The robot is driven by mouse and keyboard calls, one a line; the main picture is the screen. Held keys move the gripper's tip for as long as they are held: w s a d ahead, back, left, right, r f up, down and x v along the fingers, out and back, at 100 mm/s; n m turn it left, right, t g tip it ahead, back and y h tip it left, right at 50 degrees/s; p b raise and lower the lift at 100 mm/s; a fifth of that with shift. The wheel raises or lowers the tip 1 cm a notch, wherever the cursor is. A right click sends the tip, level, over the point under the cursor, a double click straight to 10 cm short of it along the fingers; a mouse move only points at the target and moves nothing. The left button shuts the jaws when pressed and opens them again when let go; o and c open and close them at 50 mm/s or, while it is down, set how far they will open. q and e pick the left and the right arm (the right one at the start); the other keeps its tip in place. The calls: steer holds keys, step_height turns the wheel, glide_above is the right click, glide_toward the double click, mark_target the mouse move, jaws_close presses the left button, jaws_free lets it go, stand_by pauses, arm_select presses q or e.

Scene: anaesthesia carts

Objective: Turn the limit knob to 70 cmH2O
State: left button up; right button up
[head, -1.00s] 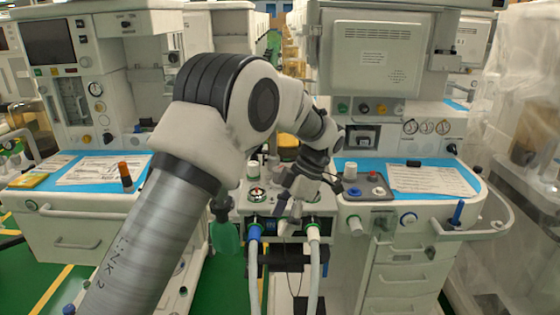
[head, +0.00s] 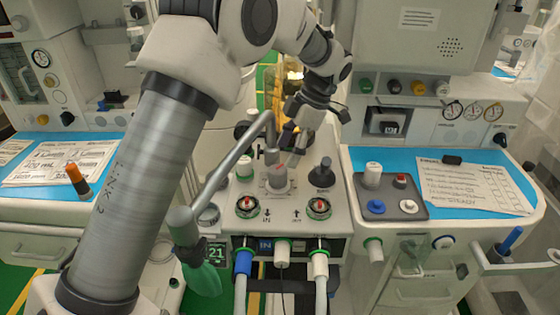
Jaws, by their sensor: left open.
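A pale grey knob with a red mark (head: 278,177) stands upright on a round dial on the white breathing-system block (head: 285,212); it looks like the limit knob. Its scale is too small to read. My left gripper (head: 293,149) comes down from above and behind, just over the knob. Its fingers are open, with the tips close to the knob's top; I cannot tell whether they touch it. My right gripper is not in view.
Two round gauges with red centres (head: 248,206) (head: 318,207) sit in front of the knob. A grey bent pipe (head: 222,172) rises at the left. Hoses (head: 242,292) hang in front.

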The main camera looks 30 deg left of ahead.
mark_target(278, 168)
arm_select(q)
steer(key=x, duration=0.6)
steer(key=shift+w+a+f, duration=0.1)
steer(key=c, duration=1.1)
steer(key=shift+c, duration=0.2)
